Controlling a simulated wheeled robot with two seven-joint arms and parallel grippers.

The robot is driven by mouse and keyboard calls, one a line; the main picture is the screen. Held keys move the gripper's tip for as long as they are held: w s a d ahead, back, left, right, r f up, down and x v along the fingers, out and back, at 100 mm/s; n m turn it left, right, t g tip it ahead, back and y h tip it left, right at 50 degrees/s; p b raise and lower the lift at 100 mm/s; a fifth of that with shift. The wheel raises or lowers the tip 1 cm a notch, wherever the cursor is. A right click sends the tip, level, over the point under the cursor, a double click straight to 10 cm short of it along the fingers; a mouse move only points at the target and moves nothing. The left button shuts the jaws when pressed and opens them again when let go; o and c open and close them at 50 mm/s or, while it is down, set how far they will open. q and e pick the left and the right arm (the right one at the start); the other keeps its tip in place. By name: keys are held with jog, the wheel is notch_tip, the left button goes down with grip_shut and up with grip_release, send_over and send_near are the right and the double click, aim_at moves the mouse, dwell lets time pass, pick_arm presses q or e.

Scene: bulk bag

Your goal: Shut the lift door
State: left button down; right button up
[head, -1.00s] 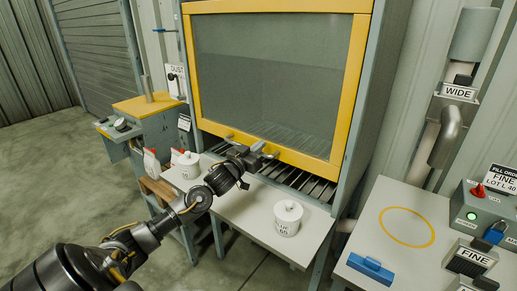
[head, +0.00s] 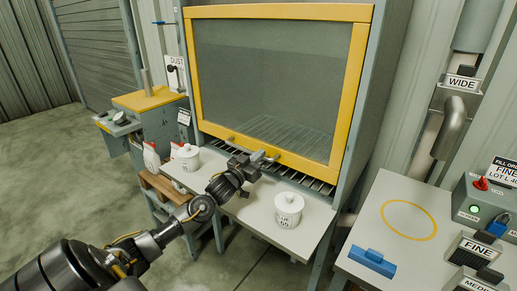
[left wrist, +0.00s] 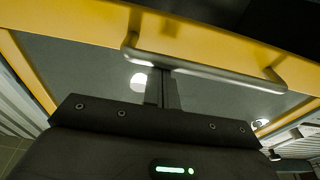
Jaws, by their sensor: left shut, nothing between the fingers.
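The lift door (head: 270,75) is a glass pane in a yellow frame on the grey cabinet. Its lower yellow rail sits low, with a narrow strip of dark slatted grate (head: 300,179) visible below it. A grey bar handle on the rail shows in the left wrist view (left wrist: 215,72). My left gripper (head: 249,161) is shut and empty at the handle. In the left wrist view its closed fingers (left wrist: 163,76) end at the bar; I cannot tell whether they touch it. My right gripper is not in view.
Another white pot (head: 187,158) stands at the shelf's left.

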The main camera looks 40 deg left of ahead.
pick_arm(q)
jog(key=shift+r, duration=0.15)
notch_tip(320, 180, up, 5)
jog(key=p, duration=0.5)
jog(key=s+f+b, duration=0.2)
jog(key=s+b, duration=0.2)
jog(key=s, duration=0.5)
jog(key=shift+f, duration=0.4)
